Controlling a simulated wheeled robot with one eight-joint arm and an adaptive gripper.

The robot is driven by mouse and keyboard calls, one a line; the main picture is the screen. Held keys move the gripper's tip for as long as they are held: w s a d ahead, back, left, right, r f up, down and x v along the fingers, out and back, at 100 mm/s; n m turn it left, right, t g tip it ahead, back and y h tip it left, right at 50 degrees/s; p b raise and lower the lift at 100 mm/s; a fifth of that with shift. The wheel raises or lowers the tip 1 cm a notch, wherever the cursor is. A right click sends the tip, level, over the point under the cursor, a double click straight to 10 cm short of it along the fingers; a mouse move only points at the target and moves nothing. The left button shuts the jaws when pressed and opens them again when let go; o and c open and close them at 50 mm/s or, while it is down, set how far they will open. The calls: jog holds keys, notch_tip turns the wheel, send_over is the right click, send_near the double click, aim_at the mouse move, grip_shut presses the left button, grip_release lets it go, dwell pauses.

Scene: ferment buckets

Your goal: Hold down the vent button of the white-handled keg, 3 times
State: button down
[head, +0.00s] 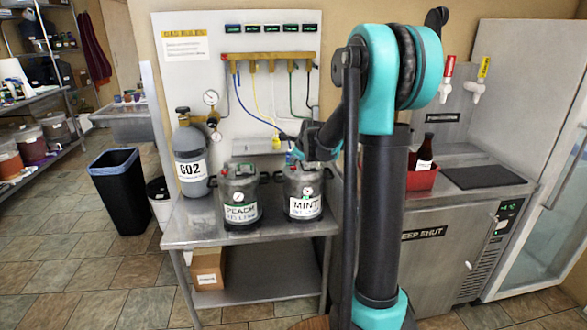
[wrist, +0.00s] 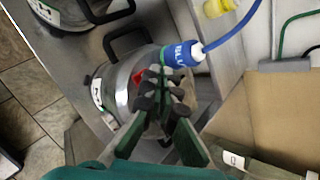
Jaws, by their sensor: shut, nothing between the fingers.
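Two grey metal kegs stand on a steel table, one labelled PEACH (head: 239,196) and one labelled MINT (head: 304,190). I cannot make out a white handle on either keg; the handles I see look black. My gripper (head: 297,154) is over the top of the MINT keg in the head view. In the wrist view my gripper (wrist: 163,88) is shut and empty, its tips over a keg lid (wrist: 118,88). A small red part (wrist: 138,72) shows beside the fingertips, partly hidden by them. I cannot tell whether they touch it.
A blue hose connector (wrist: 180,54) sits beside the fingertips. A CO2 cylinder (head: 190,160) stands left of the kegs. A hose manifold (head: 268,56) hangs on the white panel behind. A cardboard box (head: 208,268) is on the lower shelf.

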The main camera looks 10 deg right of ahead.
aim_at(294, 168)
jog(key=shift+f, duration=0.1)
dwell(0.4)
jog(key=shift+f, duration=0.3)
jog(key=shift+f, duration=0.6)
dwell(0.8)
jog(key=shift+r, duration=1)
jog(key=shift+r, duration=2.5)
